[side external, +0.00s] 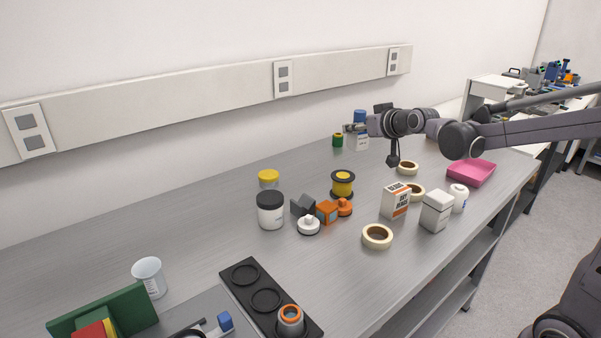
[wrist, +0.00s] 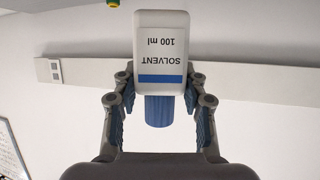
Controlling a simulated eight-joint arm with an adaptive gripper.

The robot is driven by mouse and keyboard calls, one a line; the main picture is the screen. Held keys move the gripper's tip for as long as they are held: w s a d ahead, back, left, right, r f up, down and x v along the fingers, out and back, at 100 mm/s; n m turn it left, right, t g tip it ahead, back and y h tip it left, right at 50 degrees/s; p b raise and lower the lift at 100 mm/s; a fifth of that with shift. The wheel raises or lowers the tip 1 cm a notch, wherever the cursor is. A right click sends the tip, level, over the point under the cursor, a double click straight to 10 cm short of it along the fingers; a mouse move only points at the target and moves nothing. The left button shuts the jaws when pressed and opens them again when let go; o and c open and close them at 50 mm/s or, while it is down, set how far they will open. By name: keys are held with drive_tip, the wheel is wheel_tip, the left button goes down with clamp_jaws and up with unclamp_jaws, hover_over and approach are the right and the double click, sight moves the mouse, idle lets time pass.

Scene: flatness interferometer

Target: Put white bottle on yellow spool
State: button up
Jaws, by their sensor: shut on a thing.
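The white bottle (side external: 362,143) has a blue cap and is upright at the back of the bench in the side view. In the wrist view, the white bottle (wrist: 161,48) shows a SOLVENT 100 ml label, upside down in the picture. My gripper (side external: 357,128) is shut on it near the cap; its blue-padded fingers (wrist: 162,105) lie on both sides. I cannot tell whether the bottle's base touches the bench. The yellow spool (side external: 342,184), yellow between dark flanges, stands upright on the bench, nearer the camera than the bottle. Its top is bare.
A green item (side external: 338,140) stands just left of the bottle. Tape rolls (side external: 377,237), boxes (side external: 395,201) and a pink tray (side external: 471,173) lie to the right.

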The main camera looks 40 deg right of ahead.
drive_tip(key=s+d+r+m+h, duration=0.15)
drive_tip(key=s+d, duration=0.25)
drive_tip(key=d, duration=0.4)
hover_over(343, 175)
drive_tip(key=shift+g+h, duration=0.3)
drive_tip(key=shift+h, duration=0.05)
drive_tip(key=shift+s+a+f, duration=0.1)
drive_tip(key=shift+f, duration=5.45)
drive_tip(key=shift+f, duration=0.15)
drive_tip(key=o, duration=1.2)
